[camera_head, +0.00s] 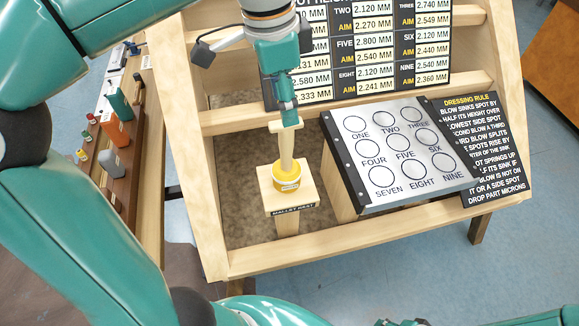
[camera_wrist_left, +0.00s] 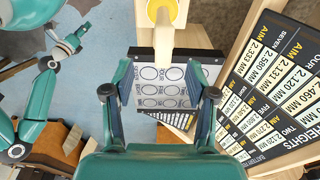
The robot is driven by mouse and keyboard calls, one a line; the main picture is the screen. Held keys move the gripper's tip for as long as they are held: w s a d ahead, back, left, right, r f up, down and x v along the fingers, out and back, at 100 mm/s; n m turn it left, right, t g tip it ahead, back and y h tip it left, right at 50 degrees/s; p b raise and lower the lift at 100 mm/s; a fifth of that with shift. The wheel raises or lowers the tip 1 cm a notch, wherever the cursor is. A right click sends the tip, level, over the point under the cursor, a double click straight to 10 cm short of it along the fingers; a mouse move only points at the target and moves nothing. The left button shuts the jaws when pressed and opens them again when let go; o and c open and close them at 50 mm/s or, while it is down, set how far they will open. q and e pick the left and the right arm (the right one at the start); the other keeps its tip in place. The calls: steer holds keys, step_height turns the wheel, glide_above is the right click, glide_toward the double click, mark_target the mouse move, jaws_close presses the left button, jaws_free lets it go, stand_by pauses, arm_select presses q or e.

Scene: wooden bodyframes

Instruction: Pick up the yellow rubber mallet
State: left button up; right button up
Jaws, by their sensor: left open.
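The mallet has a yellow head (camera_head: 286,180) and a pale wooden handle (camera_head: 287,150). It stands head down on the small wooden mallet rest (camera_head: 299,199), handle pointing up, with a short pale crosspiece near its top. My left gripper (camera_head: 287,112) is over the top of the handle. In the left wrist view my left gripper (camera_wrist_left: 158,68) has its two fingers apart, with the handle (camera_wrist_left: 163,38) extending between and beyond them toward the yellow head (camera_wrist_left: 168,10). Whether a finger touches the handle I cannot tell. My right gripper (camera_wrist_left: 70,42) shows small at the left, its jaw state unclear.
A tilted metal plate (camera_head: 397,152) with numbered circles stands right of the mallet. A dark dressing-rule board (camera_head: 484,145) is beyond it. A measurement board (camera_head: 362,50) rises behind. The wooden frame (camera_head: 370,246) encloses the rest.

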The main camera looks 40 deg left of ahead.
mark_target(288, 144)
arm_select(q)
steer(key=f, duration=0.5)
steer(key=shift+w+f, duration=0.1)
steer(key=shift+w, duration=0.1)
step_height(288, 144, down, 6)
steer(key=shift+r, duration=0.15)
steer(key=shift+w+f, duration=0.2)
steer(key=shift+f, duration=0.1)
steer(key=shift+c, duration=0.3)
jaws_close()
